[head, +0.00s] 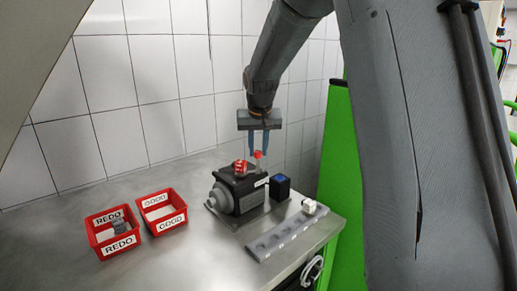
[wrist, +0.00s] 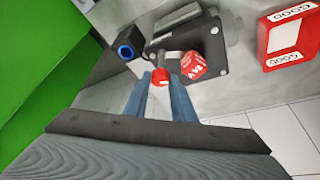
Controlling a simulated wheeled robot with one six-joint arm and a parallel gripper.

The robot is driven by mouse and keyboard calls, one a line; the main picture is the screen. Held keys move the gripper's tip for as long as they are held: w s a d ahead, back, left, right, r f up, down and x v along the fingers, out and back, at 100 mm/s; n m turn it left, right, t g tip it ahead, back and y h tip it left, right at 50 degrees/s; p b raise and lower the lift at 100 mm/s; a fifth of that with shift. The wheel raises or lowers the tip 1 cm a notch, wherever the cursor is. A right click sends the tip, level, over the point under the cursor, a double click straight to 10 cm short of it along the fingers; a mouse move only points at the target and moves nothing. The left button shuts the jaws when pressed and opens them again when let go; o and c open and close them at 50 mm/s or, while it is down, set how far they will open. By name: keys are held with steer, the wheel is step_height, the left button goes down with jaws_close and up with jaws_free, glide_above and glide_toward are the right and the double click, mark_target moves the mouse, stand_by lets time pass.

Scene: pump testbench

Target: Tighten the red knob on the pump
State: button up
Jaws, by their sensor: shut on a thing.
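The pump is a dark block with a grey round end (head: 238,190), standing on the metal bench. It shows near the top of the wrist view (wrist: 205,38). A red knob (head: 257,154) sits on a thin upright stem at the pump. In the wrist view the red knob (wrist: 159,78) lies between my fingertips. My gripper (head: 259,153) points down with its blue fingers shut on the red knob. A red part with white lettering (head: 240,168) sits on the pump beside the knob, and it also shows in the wrist view (wrist: 193,66).
A red REDO bin (head: 103,238) holding grey parts and a red GOOD bin (head: 163,222) stand left of the pump. A dark block with a blue top (head: 280,187) stands right of it. A grey rail (head: 280,238) with a white piece lies in front. Tiled wall is behind.

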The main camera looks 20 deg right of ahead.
steer(key=shift+m+h+b, duration=0.3)
steer(key=shift+m+h, duration=0.1)
steer(key=shift+m, duration=0.5)
steer(key=o, duration=1)
steer(key=shift+a, duration=0.1)
steer(key=b+v, duration=0.2)
steer(key=v, duration=0.5)
steer(key=shift+s+r, duration=0.1)
steer(key=shift+r, duration=0.25)
